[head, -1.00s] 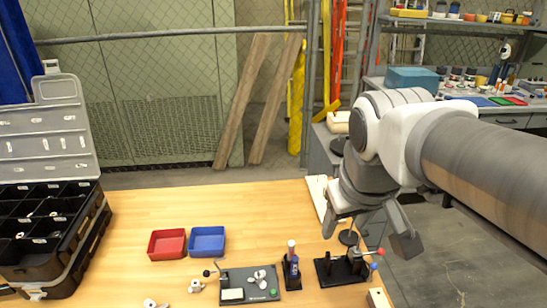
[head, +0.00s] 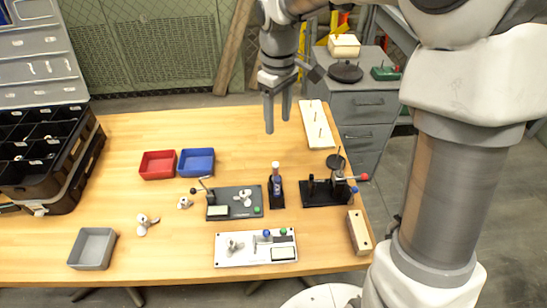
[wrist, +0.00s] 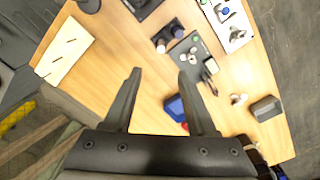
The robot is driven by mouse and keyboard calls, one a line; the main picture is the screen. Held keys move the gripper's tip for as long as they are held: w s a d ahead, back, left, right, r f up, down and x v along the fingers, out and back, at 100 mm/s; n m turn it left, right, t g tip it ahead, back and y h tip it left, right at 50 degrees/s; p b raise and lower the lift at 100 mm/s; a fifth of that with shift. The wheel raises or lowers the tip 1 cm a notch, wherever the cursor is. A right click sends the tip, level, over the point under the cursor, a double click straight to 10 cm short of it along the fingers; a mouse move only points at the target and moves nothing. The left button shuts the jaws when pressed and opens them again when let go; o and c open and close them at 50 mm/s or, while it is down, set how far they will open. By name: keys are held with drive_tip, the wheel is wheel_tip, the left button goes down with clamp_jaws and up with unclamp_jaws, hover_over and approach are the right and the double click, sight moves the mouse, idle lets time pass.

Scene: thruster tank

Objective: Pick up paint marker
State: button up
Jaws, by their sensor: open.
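The paint marker (head: 276,179), with a white cap and a blue body, stands upright in a small black holder (head: 276,198) on the wooden table. Its pale cap and dark holder also show in the wrist view (wrist: 161,45), beyond my fingertips and roughly in line with the gap between them. My gripper (head: 278,122) is open and empty. It hangs above the back part of the table, behind and above the marker, touching nothing. Both spread fingers show in the wrist view (wrist: 160,74).
A dark device (head: 225,212) stands just left of the holder, a black fixture (head: 322,193) with a red knob just right. A white panel (head: 226,256) lies in front. Red (head: 158,166) and blue (head: 196,162) bins sit left. A pegged board (head: 317,122) lies back right.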

drive_tip(key=b, duration=0.2)
approach(276, 164)
wheel_tip(276, 164, down, 5)
drive_tip(key=shift+d+f, duration=0.1)
drive_tip(key=shift+d, duration=0.05)
drive_tip(key=f, duration=0.2)
drive_tip(key=f+b, duration=0.1)
drive_tip(key=f, duration=0.2)
drive_tip(key=shift+w+a+f, duration=0.1)
drive_tip(key=shift+a, duration=0.1)
clamp_jaws()
